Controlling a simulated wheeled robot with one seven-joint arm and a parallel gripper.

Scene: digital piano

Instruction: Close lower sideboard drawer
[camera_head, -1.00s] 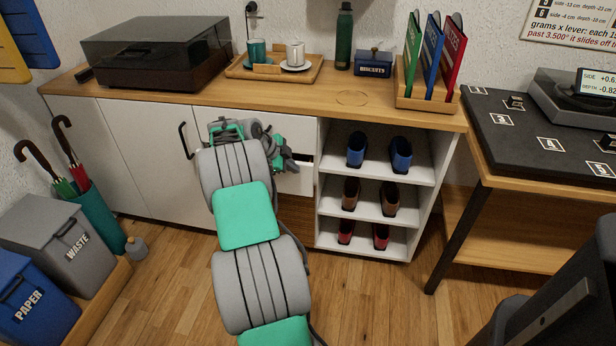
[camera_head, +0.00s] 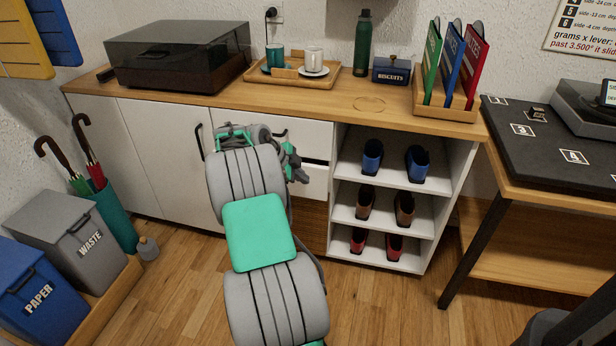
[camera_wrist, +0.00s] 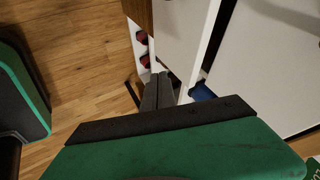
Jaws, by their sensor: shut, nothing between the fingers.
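The lower sideboard drawer (camera_head: 315,182) is a white front below the upper drawer (camera_head: 312,138), left of the shoe shelves in the head view. A dark gap shows above it, so it looks slightly open. My arm hides its left part. In the wrist view a pale panel that looks like its front (camera_wrist: 180,30) lies beyond the fingers, with a dark gap beside it. My gripper (camera_head: 298,168) is in front of the drawers. In the wrist view my gripper (camera_wrist: 158,78) is shut and empty. Whether its tips touch the drawer I cannot tell.
Open shelves (camera_head: 345,222) with several shoes stand right of the drawers. A white door with a black handle (camera_head: 200,142) is to the left. Waste bins (camera_head: 75,235) and an umbrella stand (camera_head: 116,220) stand at left. A dark-topped table (camera_head: 540,140) is at right.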

